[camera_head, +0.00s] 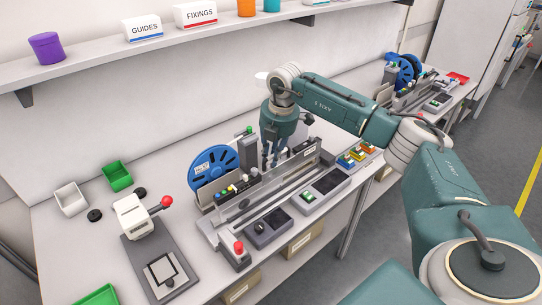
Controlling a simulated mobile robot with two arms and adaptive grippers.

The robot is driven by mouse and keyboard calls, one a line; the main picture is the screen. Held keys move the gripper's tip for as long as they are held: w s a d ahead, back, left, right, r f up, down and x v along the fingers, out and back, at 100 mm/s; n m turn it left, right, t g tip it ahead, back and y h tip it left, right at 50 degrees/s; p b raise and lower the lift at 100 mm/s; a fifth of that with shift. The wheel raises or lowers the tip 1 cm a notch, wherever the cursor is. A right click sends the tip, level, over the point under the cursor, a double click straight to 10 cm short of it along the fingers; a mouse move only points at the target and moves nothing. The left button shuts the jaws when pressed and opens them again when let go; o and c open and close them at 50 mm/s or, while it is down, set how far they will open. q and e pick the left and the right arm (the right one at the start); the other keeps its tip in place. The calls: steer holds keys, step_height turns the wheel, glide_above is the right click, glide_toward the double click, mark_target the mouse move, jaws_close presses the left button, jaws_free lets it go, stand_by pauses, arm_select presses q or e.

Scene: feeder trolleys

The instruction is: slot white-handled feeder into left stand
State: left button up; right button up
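A stand (215,232) with a long grey rail is on the near bench. A feeder-like unit with a blue reel (212,166) stands at its back left, with a row of small coloured parts beside it. I cannot make out a white handle on it. My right gripper (271,160) points down over the back of the stand, right of the reel. Its fingers are small and partly merge with the parts behind, so I cannot tell whether they hold anything. My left gripper is not in view. A second stand (437,88) with a blue reel (398,75) is far right.
A white press with a red knob (132,218) stands left of the near stand. A white bin (70,198) and a green bin (117,176) are behind it. A shelf (95,71) runs above the bench.

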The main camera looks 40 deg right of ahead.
steer(key=o, duration=0.5)
steer(key=shift+r, duration=0.2)
steer(key=shift+c, duration=0.2)
steer(key=shift+s+a+f, duration=0.1)
steer(key=shift+s+f, duration=0.05)
steer(key=shift+f, duration=0.05)
steer(key=shift+r, duration=0.35)
step_height(320, 180, up, 11)
steer(key=s, duration=0.2)
steer(key=shift+r, duration=0.2)
steer(key=shift+s, duration=0.15)
